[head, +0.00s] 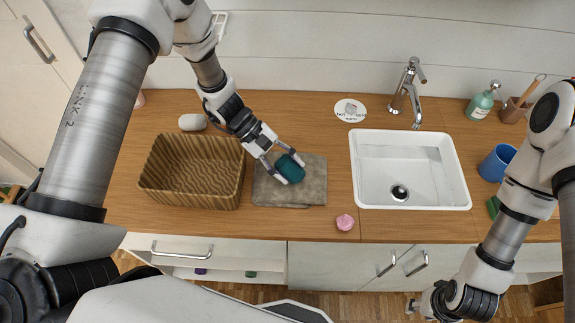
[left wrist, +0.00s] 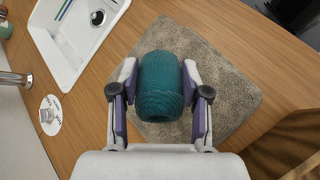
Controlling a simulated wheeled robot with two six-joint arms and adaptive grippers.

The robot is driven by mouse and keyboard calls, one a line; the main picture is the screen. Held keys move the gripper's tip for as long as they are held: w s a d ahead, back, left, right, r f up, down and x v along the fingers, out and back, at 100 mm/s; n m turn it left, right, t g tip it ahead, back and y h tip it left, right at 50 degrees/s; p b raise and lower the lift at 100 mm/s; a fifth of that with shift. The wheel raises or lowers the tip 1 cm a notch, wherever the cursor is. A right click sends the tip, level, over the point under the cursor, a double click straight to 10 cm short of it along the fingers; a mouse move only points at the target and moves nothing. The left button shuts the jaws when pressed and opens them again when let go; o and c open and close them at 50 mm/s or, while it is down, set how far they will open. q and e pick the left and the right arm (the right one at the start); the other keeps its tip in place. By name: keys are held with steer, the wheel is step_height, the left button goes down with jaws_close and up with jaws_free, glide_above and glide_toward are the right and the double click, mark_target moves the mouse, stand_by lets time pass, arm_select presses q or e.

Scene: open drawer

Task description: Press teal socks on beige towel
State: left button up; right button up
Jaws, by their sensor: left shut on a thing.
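The teal socks (head: 289,168) are a rolled bundle over the beige towel (head: 310,190), which lies flat on the wooden counter between the basket and the sink. My left gripper (head: 284,162) is shut on the socks. In the left wrist view the teal socks (left wrist: 161,85) sit between the two fingers of my left gripper (left wrist: 160,90), with the towel (left wrist: 225,85) around and behind them. Whether the socks touch the towel is hard to tell. My right gripper (head: 418,306) is low at the front, below the counter edge, and its fingers are too small to read.
A brown woven basket (head: 192,205) stands left of the towel. A white sink (head: 410,195) with a faucet (head: 408,92) is to the right. A pink item (head: 345,222) lies near the counter's front edge. A blue cup (head: 496,163) and soap bottle (head: 480,105) stand at right.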

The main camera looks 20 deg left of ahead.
stand_by(0.3)
arm_select(q)
steer(key=shift+w+r+p, duration=0.1)
steer(key=shift+r+p, duration=2.35)
steer(key=shift+r, duration=1.6)
steer(key=shift+f, duration=0.1)
